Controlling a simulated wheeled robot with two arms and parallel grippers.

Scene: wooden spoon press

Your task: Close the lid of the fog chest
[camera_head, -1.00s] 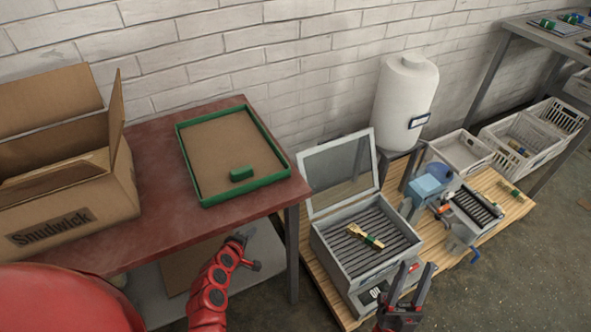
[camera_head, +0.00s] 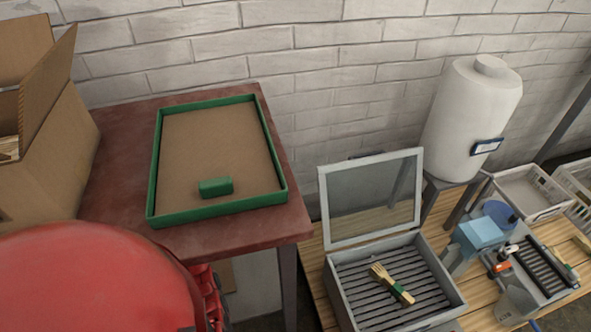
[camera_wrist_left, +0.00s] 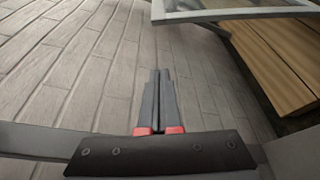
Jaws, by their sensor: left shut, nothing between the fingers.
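The fog chest (camera_head: 395,285) is a grey box at the lower right of the head view. Its glass-paned lid (camera_head: 372,197) stands raised at the back, so the chest is open. My left gripper (camera_wrist_left: 163,75) is shut and empty in the left wrist view, pointing along the brick wall. A grey frame with a pane, seemingly the lid (camera_wrist_left: 240,13), shows at the top right there, apart from the fingertips. My right gripper is out of view.
A red table (camera_head: 240,238) holds a green-rimmed tray (camera_head: 217,206) with a green block (camera_head: 216,187). A cardboard box (camera_head: 50,150) stands at the left. A white tank (camera_head: 473,115), a blue-topped device (camera_head: 478,235) and a pale crate (camera_head: 527,192) are right of the chest.

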